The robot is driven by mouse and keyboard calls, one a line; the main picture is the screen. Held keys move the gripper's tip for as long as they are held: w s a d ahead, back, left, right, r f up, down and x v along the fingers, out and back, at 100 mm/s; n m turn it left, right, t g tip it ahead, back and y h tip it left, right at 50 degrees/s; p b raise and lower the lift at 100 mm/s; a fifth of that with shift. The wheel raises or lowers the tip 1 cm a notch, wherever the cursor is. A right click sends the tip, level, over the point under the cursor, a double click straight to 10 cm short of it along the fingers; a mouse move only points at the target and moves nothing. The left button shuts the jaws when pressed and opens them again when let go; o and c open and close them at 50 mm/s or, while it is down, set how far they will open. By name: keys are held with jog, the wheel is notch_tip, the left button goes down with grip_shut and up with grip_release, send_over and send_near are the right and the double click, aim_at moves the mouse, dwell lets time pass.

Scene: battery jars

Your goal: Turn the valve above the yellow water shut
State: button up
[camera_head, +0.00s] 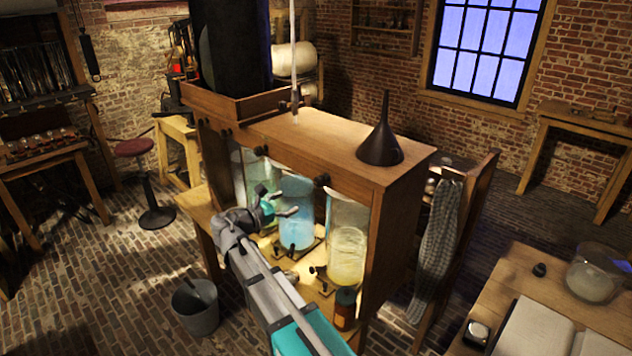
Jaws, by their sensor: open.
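A glass jar of yellow water (347,258) stands at the right end of the wooden cabinet's open front. My gripper (288,203) is open and empty. In the picture it is lower and left of that knob, overlapping the jar of blue water (297,230). It appears apart from the knob, though the depth gap is hard to judge.
A dark funnel (381,140) stands on the cabinet top. A brown bottle (344,308) is below the yellow jar. A bucket (196,309) stands on the floor.

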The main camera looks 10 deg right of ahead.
aim_at(317, 183)
jog(key=shift+w+a+r+n+t, duration=0.15)
jog(key=shift+a+r+n+t, duration=0.15)
jog(key=shift+a+r, duration=0.15)
jog(key=shift+d, duration=0.1)
jog(key=shift+x, duration=6.8)
jog(key=shift+c, duration=0.2)
jog(key=c, duration=1.1)
